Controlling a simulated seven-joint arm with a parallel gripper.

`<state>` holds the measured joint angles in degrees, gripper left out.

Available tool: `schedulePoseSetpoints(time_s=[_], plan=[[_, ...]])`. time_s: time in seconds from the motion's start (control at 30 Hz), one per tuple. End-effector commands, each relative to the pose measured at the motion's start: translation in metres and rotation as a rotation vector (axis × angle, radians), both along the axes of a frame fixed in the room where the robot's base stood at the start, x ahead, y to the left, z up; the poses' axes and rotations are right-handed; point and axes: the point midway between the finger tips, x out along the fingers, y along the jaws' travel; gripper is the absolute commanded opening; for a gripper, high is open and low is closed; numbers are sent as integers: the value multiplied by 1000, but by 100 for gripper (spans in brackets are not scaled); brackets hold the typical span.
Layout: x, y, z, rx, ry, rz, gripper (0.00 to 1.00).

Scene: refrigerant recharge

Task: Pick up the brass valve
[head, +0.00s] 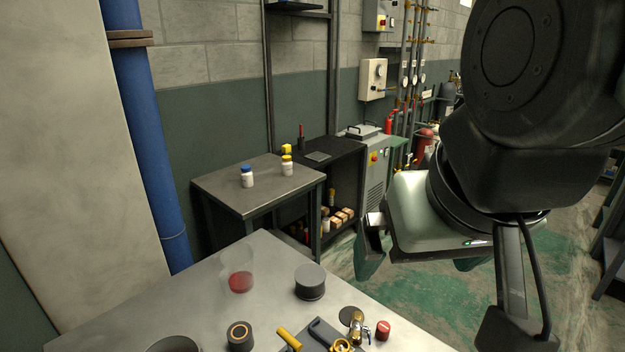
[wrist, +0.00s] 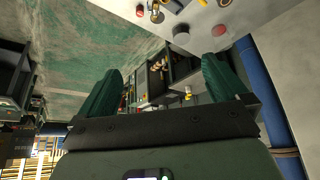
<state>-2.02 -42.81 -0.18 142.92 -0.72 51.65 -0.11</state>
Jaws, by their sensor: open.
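The brass valve (head: 357,326) stands near the front right edge of the light grey table in the head view, with a small blue part at its side. It also shows at the top edge of the wrist view (wrist: 156,13). My gripper (head: 418,266) is open and empty, up and to the right of the valve in the head view, apart from it. In the wrist view my gripper's two green fingers (wrist: 161,72) are spread wide with nothing held between them.
Close to the valve are a red cap (head: 383,330), a black disc (head: 349,315) and a yellow-handled tool (head: 288,338). A dark cylinder (head: 310,282) and a clear vessel with red contents (head: 240,275) stand farther back. A side table (head: 225,186) holds two white bottles.

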Motion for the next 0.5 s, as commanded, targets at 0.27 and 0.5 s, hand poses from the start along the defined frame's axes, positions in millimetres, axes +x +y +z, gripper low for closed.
schedulePoseSetpoints(time_s=[0.27,0.5], plan=[[2,0,0,-4,4,6,100],[52,-2,-10,-105,95,161,100]])
